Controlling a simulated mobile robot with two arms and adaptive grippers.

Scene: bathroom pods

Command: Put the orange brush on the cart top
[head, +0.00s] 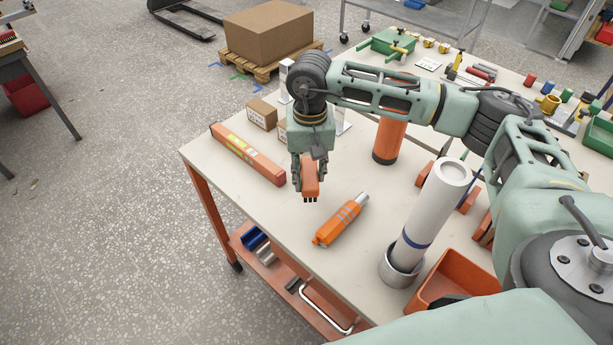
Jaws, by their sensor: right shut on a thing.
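My right gripper (309,176) reaches in from the right and points down over the cart top. It is shut on the orange brush (310,182), a small orange block with dark bristle tips pointing down. The fingers cover part of the brush. The cart top (345,285) is a pale surface on orange legs, and the brush is over its left part. I cannot tell whether the bristles touch the surface. My left gripper is not in view.
A long orange box (248,153) lies left of the brush, and an orange-and-silver cylindrical tool (341,220) lies to its right. A white tube (432,213) stands in a metal cup, near an orange bin (452,280). Small cardboard boxes (262,114) stand behind.

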